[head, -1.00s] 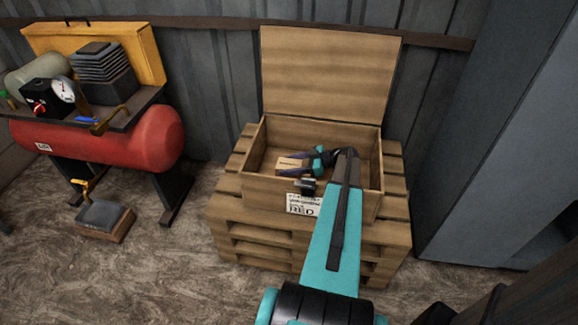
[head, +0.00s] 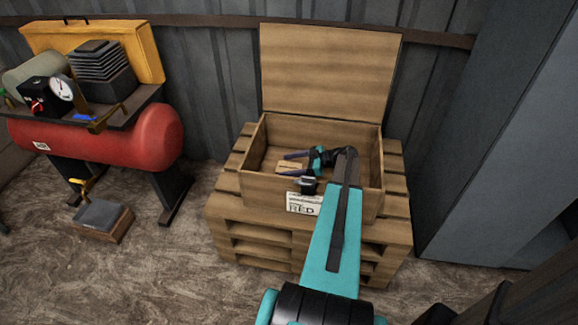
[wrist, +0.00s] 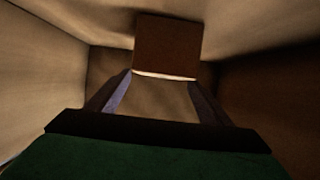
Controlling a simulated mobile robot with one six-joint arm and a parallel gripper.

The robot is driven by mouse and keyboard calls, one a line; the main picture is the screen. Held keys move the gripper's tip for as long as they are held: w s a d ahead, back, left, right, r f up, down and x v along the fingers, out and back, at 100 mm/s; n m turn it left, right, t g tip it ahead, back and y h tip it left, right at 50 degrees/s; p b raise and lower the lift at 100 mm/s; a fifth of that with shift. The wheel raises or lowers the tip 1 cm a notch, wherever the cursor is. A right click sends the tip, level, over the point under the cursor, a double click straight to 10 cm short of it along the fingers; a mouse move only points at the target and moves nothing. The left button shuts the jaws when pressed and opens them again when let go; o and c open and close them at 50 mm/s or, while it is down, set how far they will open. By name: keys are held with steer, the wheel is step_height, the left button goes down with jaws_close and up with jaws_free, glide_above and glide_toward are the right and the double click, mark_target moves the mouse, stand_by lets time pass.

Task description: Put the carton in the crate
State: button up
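The carton (head: 289,166) is a small brown box inside the open wooden crate (head: 262,187), toward its left side. In the wrist view the carton (wrist: 166,45) lies just beyond my fingertips, against the crate's inside walls in the background. My gripper (head: 284,164) reaches into the crate from the right with its fingers spread; it also shows in the wrist view (wrist: 160,85) with a clear gap between the fingers. The lower finger partly hides the carton in the head view. I cannot tell whether the carton fully rests on the crate floor.
The crate stands on a wooden pallet (head: 260,236), its lid (head: 330,70) upright behind. A grey cabinet (head: 500,150) stands right. The floor between is clear.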

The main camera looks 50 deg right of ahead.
steer(key=shift+r+p, duration=0.2)
steer(key=shift+p, duration=0.1)
steer(key=shift+r+p, duration=0.5)
steer(key=shift+p, duration=0.3)
steer(key=v, duration=0.7)
steer(key=shift+b, duration=0.35)
steer(key=shift+s+d+r, duration=0.1)
steer(key=shift+s+d, duration=0.05)
steer(key=shift+s, duration=0.05)
